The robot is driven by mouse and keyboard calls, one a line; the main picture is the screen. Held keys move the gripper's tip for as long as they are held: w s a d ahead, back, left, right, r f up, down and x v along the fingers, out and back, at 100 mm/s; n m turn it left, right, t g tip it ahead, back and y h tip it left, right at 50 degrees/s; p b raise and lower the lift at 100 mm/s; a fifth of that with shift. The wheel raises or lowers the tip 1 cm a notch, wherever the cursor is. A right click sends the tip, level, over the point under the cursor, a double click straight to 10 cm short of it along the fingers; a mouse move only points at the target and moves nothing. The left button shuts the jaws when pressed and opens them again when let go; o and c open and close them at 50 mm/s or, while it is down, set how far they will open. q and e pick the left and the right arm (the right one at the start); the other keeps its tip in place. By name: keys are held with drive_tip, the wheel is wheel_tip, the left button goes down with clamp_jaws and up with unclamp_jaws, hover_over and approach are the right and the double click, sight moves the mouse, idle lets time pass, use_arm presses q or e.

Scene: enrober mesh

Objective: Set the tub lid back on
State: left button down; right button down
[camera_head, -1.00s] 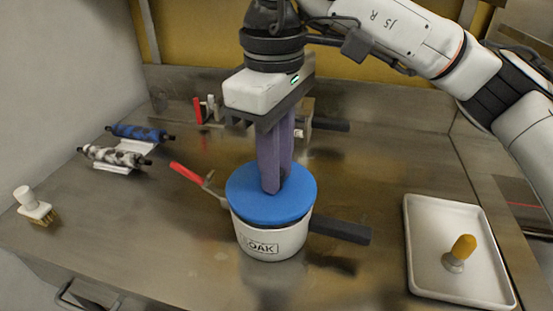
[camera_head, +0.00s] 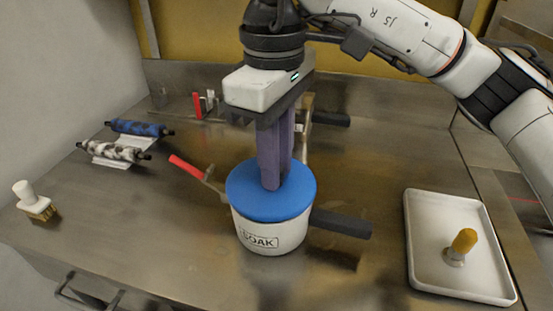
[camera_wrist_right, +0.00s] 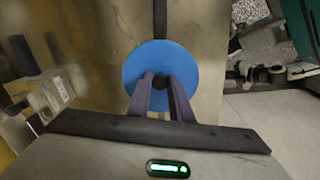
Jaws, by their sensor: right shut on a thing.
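The white tub (camera_head: 270,238) marked SOAK stands upright on the metal bench. The round blue lid (camera_head: 244,194) sits over the tub's mouth and looks level; I cannot tell if it is fully seated. My right gripper (camera_head: 271,186) points down, its purple fingers shut on the lid's knob. In the right wrist view, the dark knob (camera_wrist_right: 162,82) shows between the fingertips, at the middle of the blue lid (camera_wrist_right: 150,58). The lid hides the inside of the tub. My left gripper is not in view.
A white tray (camera_head: 425,270) with a yellow-handled tool (camera_head: 462,243) lies at right. A blue roller (camera_head: 138,128) and a mottled roller (camera_head: 112,151) rest at left. A brush (camera_head: 35,203) stands at far left. A red-handled tool (camera_head: 187,168) and a dark bar (camera_head: 341,224) are close to the tub.

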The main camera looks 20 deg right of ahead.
drive_tip(key=shift+f+b, duration=0.4)
drive_tip(key=shift+f, duration=0.15)
idle(0.4)
drive_tip(key=c, duration=1.5)
unclamp_jaws()
